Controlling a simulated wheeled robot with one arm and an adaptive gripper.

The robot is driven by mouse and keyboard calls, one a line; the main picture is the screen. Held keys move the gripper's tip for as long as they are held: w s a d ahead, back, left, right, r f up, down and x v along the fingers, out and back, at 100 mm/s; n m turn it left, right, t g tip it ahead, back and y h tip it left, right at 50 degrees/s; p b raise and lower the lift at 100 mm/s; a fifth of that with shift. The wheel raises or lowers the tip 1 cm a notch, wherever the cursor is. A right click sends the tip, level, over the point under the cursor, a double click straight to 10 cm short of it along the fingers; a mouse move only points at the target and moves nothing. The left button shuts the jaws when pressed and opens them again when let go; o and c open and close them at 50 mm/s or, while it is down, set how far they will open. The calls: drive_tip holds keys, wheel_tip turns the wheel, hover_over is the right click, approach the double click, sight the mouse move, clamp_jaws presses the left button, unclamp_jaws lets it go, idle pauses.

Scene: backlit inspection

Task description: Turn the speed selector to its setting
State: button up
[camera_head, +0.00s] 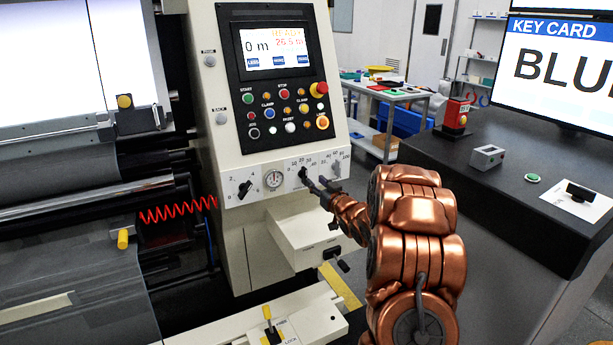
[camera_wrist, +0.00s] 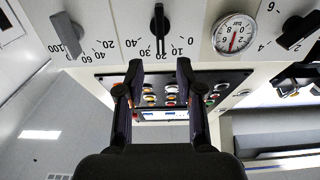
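The cream machine's front panel (camera_head: 240,188) carries several dials; their names are too small to read, so I cannot tell which is the speed selector. A black knob (camera_head: 303,173) stands on a scale marked 0 to 40; in the wrist view this knob (camera_wrist: 159,20) points near 20. A grey knob (camera_wrist: 68,35) sits on a scale reaching 100, also seen at the panel's right (camera_head: 336,170). My gripper (camera_head: 321,185) is open and empty in front of the panel. In the wrist view its fingertips (camera_wrist: 159,66) appear below the black knob, apart from it.
A round gauge (camera_head: 274,178) and another black knob (camera_head: 245,189) lie left of the 0–40 knob. Push buttons (camera_head: 269,114) and a display (camera_head: 277,50) are above. A lever (camera_head: 337,260) juts out below. A dark counter (camera_head: 480,195) with a KEY CARD screen (camera_head: 565,65) stands right.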

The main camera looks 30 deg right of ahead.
sight(306, 174)
drive_tip(key=shift+w+d+p, duration=0.15)
drive_tip(key=shift+w+p, duration=0.35)
drive_tip(key=shift+w, duration=1.4)
drive_tip(key=shift+w+d+p, duration=0.15)
drive_tip(key=shift+w+p, duration=0.35)
drive_tip(key=shift+w, duration=1.4)
clamp_jaws()
drive_tip(key=shift+f, duration=0.1)
